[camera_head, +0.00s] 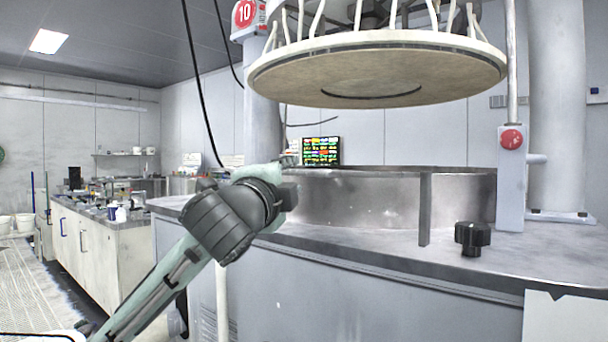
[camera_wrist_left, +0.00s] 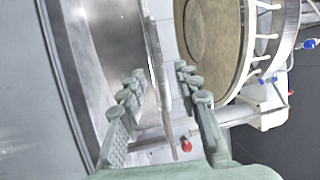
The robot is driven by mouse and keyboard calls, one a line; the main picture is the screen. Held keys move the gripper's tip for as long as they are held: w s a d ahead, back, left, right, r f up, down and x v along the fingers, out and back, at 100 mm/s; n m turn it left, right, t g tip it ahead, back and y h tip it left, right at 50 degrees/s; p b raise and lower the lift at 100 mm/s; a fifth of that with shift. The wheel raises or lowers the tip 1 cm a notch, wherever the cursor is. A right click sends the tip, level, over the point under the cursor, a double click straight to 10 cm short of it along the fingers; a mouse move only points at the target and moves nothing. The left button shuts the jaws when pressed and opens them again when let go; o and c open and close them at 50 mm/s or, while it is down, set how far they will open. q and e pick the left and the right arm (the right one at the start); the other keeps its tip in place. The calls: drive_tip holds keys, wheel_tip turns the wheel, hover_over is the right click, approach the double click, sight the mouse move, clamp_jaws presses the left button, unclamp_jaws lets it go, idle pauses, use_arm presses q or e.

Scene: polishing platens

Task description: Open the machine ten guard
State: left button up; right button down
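Machine ten carries a red "10" sign (camera_head: 244,13) at the upper left of the head view. Its guard (camera_head: 350,203) is a low, curved steel wall on the grey machine top, under the raised round head. A flat upright strip (camera_head: 425,210) stands at the guard's front right. My left arm reaches in from the lower left, its wrist near the guard's left end; its fingers are hidden there. In the left wrist view my left gripper (camera_wrist_left: 158,75) is open. A thin metal edge (camera_wrist_left: 160,85) shows between the fingers; I cannot tell if they touch it. My right gripper is out of view.
The round polishing head (camera_head: 375,75) hangs above the guard. A black knob (camera_head: 472,238) and a post with a red button (camera_head: 511,138) are on the right. A cluttered bench (camera_head: 100,250) is at the left.

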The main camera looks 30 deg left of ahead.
sight(298, 173)
use_arm(q)
drive_tip(key=x, duration=0.5)
drive_tip(key=shift+w, duration=0.15)
clamp_jaws()
